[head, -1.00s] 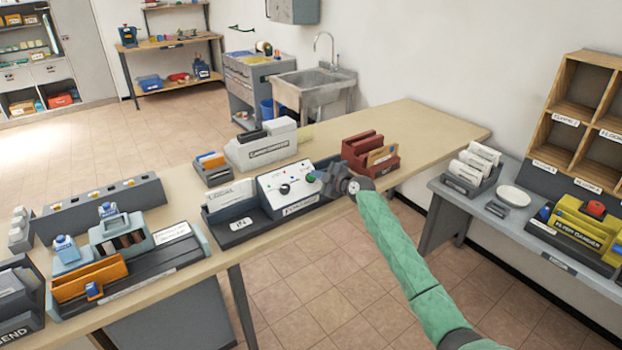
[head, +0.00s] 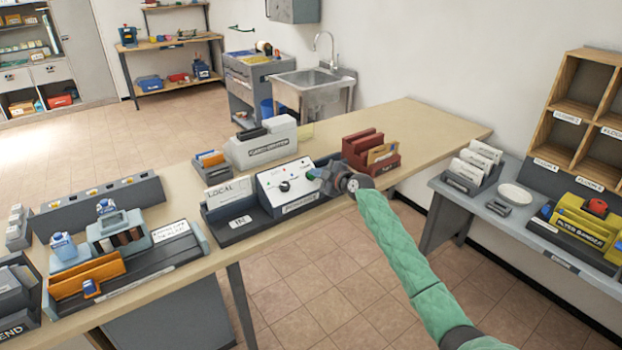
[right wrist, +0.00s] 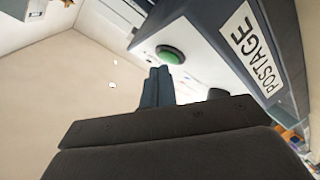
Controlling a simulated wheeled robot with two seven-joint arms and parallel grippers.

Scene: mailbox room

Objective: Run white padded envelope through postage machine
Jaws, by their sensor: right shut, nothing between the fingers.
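The postage machine (head: 288,186) stands on the wooden table, a white sloped box with a dark base; its POSTAGE label (right wrist: 254,48) shows in the right wrist view. A green button (right wrist: 170,54) sits on its face. A white envelope-like piece (head: 228,194) marked LOCAL stands at the IN tray (head: 238,226), left of the machine; I cannot tell if it is the padded envelope. My right gripper (head: 318,176) is shut and empty at the machine's right end, its fingertips (right wrist: 158,76) close to the green button. I cannot tell whether they touch it. My left gripper is out of view.
A red sorter (head: 371,152) with a brown envelope stands right of the machine. A white card-sorter box (head: 262,150) stands behind it. The table's far right end is clear.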

